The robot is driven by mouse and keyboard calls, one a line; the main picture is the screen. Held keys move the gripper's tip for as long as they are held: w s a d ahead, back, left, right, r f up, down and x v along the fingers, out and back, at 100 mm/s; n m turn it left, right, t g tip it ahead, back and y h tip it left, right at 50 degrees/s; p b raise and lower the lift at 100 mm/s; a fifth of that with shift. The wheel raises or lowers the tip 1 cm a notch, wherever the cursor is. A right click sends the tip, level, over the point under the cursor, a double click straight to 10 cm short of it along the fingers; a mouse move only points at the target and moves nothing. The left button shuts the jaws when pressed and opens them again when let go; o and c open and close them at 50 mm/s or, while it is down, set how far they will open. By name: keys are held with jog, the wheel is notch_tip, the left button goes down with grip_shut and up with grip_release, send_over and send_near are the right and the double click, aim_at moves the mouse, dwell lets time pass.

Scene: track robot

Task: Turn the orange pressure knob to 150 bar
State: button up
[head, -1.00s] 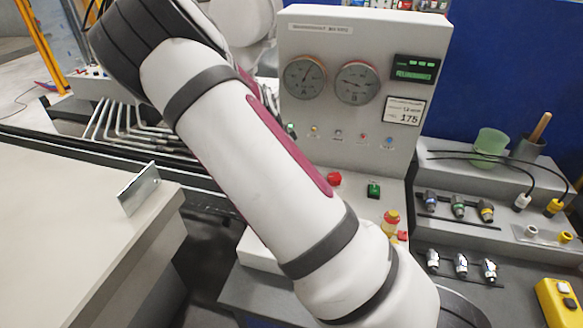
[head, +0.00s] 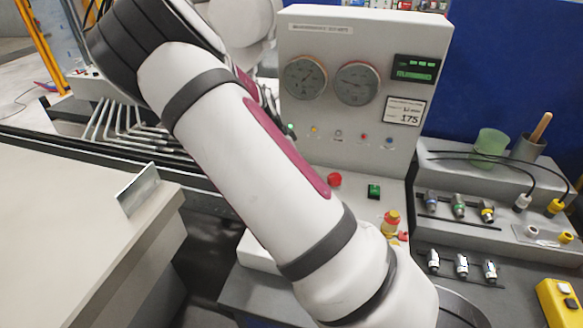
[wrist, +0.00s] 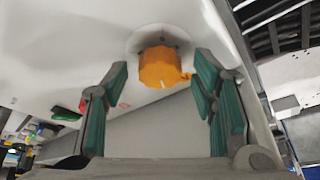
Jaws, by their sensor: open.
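The orange knob (wrist: 160,68) shows in the wrist view, mounted on a round pale plate on a white panel. It has a ridged edge and a small light mark on its lower rim. My gripper (wrist: 162,75) is open, with one teal-padded finger on each side of the knob and a gap on both sides. In the head view the knob and my gripper are hidden behind my arm. The two round gauges (head: 305,77) and (head: 357,84) sit on the grey-white panel (head: 330,40); their readings are too small to tell.
A red button (head: 334,180), a green switch (head: 374,191) and a red-yellow knob (head: 391,221) stand on the console to the right of my arm. Fittings (head: 459,206), a green cup (head: 490,143) and a yellow box (head: 558,302) lie farther right.

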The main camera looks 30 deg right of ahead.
jog(key=v, duration=1.2)
jog(key=s+a+r+n+t+y, duration=0.1)
jog(key=s+a+r+n, duration=0.2)
jog(key=s, duration=0.7)
jog(key=s+a+r+n+t+y, duration=0.2)
jog(key=s+a+r+n, duration=0.1)
jog(key=s+r+n, duration=0.4)
jog(key=s+a+r+n+t+y, duration=0.1)
jog(key=s+r+n, duration=0.4)
jog(key=s, duration=0.7)
jog(key=a+n+t, duration=0.1)
jog(key=a+n, duration=0.1)
jog(key=shift+s+a+y, duration=0.3)
jog(key=shift+a, duration=0.1)
